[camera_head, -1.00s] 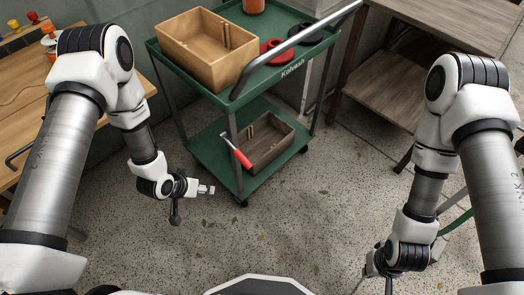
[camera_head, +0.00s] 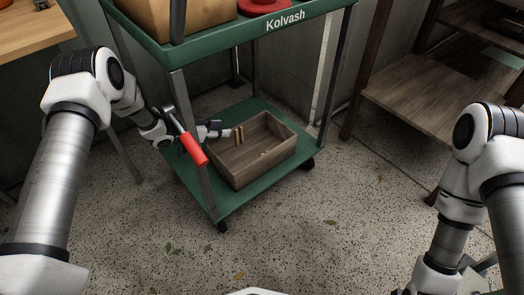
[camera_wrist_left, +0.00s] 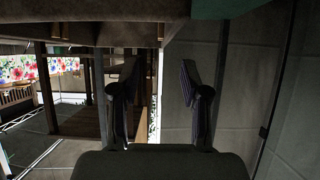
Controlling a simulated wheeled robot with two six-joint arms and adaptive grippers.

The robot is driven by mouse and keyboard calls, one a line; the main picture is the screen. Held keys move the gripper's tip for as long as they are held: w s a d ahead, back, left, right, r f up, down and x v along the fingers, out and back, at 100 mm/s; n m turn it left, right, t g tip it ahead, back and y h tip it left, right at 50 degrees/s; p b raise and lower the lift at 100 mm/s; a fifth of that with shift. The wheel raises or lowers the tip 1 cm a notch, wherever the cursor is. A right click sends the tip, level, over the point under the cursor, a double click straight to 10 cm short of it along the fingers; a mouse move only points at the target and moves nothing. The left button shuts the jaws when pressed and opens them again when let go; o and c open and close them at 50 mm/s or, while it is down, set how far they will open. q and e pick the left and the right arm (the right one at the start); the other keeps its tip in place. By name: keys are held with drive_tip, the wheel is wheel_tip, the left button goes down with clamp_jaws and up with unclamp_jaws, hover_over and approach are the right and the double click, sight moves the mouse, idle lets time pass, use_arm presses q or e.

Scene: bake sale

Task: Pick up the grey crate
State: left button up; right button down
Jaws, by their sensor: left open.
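The crate (camera_head: 238,168), an open box of grey-brown wood, sits upright on the lower green shelf of the cart. My left gripper (camera_head: 226,132) is low between the cart's shelves, at the crate's left back rim. Its fingers are open in the left wrist view (camera_wrist_left: 155,88), with nothing between them. I cannot tell whether a finger touches the crate. I cannot clearly make out the crate in the wrist view. My right arm is at the right of the head view, with its gripper out of frame.
A cart post and a red-handled tool (camera_head: 193,149) are in front of my left wrist. The cart's upper green shelf (camera_head: 240,33) holds a tan box (camera_head: 205,12) and a red item. A wooden shelf unit (camera_head: 410,90) stands right.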

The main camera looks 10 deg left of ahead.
sight(239, 127)
use_arm(q)
drive_tip(key=b+x, duration=0.1)
drive_tip(key=x, duration=0.1)
drive_tip(key=b+x, duration=0.4)
drive_tip(key=shift+w+a+f, duration=0.15)
drive_tip(key=shift+w+f, duration=0.1)
drive_tip(key=shift+f, duration=0.3)
drive_tip(key=shift+w, duration=0.2)
drive_tip(key=shift+r, duration=0.25)
clamp_jaws()
